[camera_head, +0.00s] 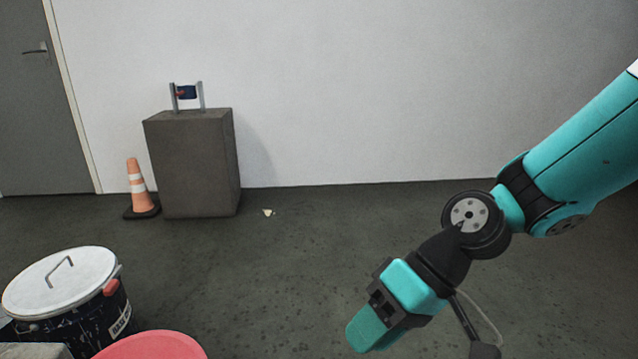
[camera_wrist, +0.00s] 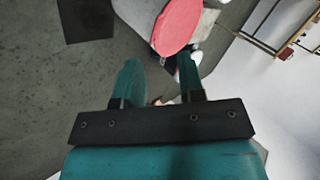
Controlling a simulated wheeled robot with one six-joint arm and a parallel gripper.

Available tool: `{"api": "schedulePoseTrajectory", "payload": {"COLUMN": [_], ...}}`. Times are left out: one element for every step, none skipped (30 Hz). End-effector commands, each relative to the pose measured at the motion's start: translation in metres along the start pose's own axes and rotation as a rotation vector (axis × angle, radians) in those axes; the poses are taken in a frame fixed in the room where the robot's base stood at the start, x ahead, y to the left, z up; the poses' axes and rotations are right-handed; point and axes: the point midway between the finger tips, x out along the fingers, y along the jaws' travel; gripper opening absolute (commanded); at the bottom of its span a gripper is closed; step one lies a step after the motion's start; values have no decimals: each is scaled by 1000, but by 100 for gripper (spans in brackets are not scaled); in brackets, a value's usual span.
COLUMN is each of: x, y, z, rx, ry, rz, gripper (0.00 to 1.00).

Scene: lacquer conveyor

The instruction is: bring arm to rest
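My gripper (camera_head: 368,325) hangs over the dark floor in the lower middle of the head view, pointing down and left. My teal arm reaches it from the right edge. In the wrist view my gripper (camera_wrist: 157,60) shows two teal fingers standing apart, with a clear gap and nothing held between them. The fingers overlap in the head view. No object is seen touching the gripper.
A red round top (camera_head: 152,346) and a white-lidded dark bucket (camera_head: 62,283) stand at lower left. A grey pedestal (camera_head: 190,165) bears a small metal stand (camera_head: 187,96). A traffic cone (camera_head: 139,187) is beside it. A metal-framed rack (camera_wrist: 262,22) shows in the wrist view. Middle floor is mostly clear.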

Motion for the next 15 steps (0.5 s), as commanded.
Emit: {"api": "schedulePoseTrajectory", "payload": {"x": [-18,-27,-37,-44,-50,-58,-63,-68,-75,-79,-84,-89,-93,-97,-102], "y": [-14,-18,-24,-27,-31,-34,-37,-39,-42,-44,-46,-48,-49,-51,-53], "z": [9,15,23,29,35,42,48,53,60,65,70,76,81,86,92], "rx": [-29,-38,-47,-53,-57,-61,-63,-65,-66,-66,-67,-66,-65,-64,-62], "ry": [-6,-11,-19,-22,-26,-30,-31,-32,-32,-32,-32,-31,-30,-28,-26], "rz": [54,87,126,154,179,211,234,254,281,300,318,342,358,375,396], "gripper": [36,36,36,36,36,36,36,36,36,36,36,36,36,36,36]}}
